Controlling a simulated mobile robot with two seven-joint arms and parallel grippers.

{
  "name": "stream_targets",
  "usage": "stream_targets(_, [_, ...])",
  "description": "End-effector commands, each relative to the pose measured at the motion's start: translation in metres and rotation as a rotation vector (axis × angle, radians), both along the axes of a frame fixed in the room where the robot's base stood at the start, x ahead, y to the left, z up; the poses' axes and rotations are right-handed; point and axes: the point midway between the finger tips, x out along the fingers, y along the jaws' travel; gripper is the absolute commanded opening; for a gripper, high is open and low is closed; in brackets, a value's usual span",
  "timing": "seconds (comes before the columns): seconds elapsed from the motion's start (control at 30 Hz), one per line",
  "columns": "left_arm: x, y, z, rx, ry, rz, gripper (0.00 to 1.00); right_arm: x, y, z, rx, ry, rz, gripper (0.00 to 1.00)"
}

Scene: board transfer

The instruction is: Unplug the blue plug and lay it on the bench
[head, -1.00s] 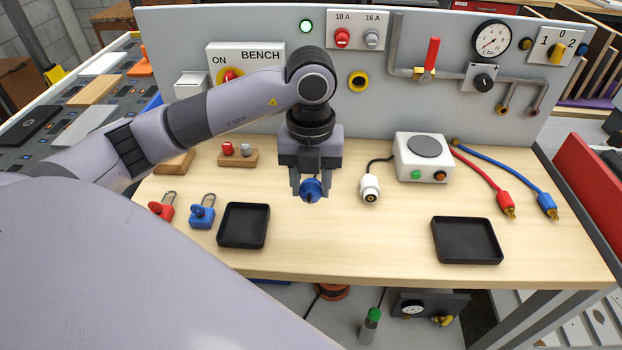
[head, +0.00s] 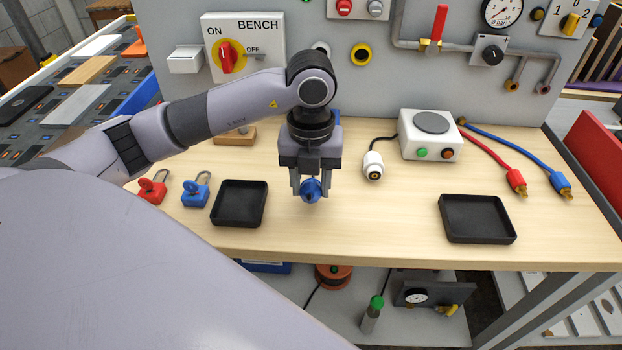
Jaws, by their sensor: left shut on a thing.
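My left gripper (head: 310,188) points down over the middle of the wooden bench (head: 345,235). It is shut on the blue plug (head: 311,191), a round blue body held between the two fingers. I cannot tell whether the plug touches the bench top. The bench panel (head: 380,80) stands upright behind, with a yellow-ringed socket (head: 361,55) and a pale round socket (head: 321,49) partly behind my left arm. My right gripper is not in view.
Two black trays (head: 240,204) (head: 477,219) lie left and right on the bench. Red (head: 152,189) and blue (head: 195,192) padlocks lie at left. A white plug (head: 374,168), a white box (head: 430,135), and red (head: 517,183) and blue (head: 561,184) hose ends lie right. The front middle is clear.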

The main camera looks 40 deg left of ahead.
Motion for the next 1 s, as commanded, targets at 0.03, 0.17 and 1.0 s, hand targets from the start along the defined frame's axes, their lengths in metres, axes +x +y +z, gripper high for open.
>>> stream_targets(0.03, [0.0,0.0,0.0,0.0,0.0,0.0,0.45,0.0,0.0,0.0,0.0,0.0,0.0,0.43])
stream_targets(0.17, [0.0,0.0,0.0,0.0,0.0,0.0,0.71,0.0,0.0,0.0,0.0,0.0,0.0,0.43])
stream_targets(1.0, [0.0,0.0,0.071,0.0,-0.001,0.0,0.71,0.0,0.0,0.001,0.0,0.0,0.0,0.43])
